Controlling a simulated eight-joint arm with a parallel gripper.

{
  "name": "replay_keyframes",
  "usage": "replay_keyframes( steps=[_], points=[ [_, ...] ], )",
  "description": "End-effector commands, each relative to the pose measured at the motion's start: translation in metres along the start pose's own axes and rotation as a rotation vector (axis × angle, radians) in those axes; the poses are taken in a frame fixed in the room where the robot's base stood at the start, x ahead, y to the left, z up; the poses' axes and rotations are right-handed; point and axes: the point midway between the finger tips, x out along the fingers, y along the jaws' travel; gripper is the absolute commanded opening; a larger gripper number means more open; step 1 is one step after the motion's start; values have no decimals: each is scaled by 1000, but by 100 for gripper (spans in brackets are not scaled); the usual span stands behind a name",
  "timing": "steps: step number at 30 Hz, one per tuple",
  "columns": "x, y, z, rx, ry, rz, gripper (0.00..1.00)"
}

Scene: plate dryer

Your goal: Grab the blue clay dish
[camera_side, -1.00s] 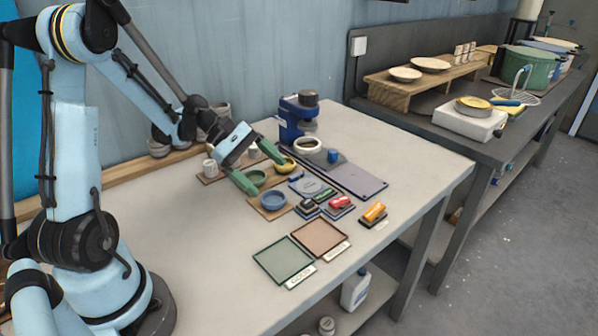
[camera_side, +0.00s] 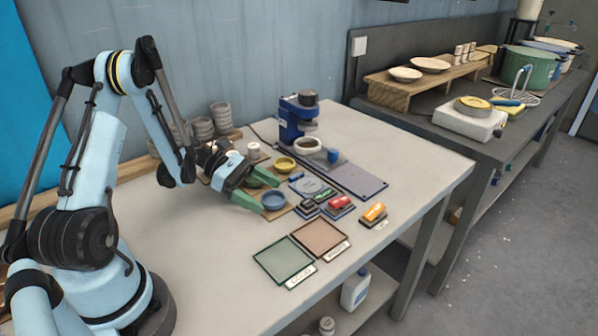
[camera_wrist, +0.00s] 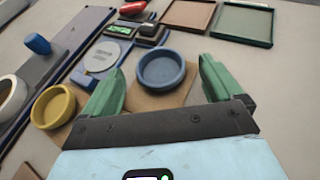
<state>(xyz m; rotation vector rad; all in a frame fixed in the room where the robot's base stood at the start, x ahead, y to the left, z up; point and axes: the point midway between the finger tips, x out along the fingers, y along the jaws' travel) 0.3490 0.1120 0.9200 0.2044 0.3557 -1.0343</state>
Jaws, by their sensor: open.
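The blue clay dish (camera_side: 273,200) is a small round bowl on a brown board on the bench. In the wrist view the blue dish (camera_wrist: 161,69) lies ahead of my gripper, between the lines of its two green fingers. My gripper (camera_side: 264,193) is open and empty, low over the boards just left of the dish. In the wrist view the fingers of my gripper (camera_wrist: 160,82) stand apart with brown board showing between them. The dish looks upright and empty. I cannot tell how far above the board the fingertips are.
A yellow dish (camera_side: 284,165) stands just behind the blue one; it is left of my fingers in the wrist view (camera_wrist: 53,106). Two square trays (camera_side: 283,262) lie in front. The bench's front left is clear.

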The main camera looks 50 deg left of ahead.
Motion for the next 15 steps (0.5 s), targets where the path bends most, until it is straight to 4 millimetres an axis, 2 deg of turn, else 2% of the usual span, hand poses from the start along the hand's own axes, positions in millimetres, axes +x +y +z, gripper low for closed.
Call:
replay_keyframes(
  steps=[4,12,15],
  points=[
    [16,0,0,1,0,-1,93],
    [18,0,0,0,1,2,93],
    [18,0,0,0,1,1,79]
  ],
)
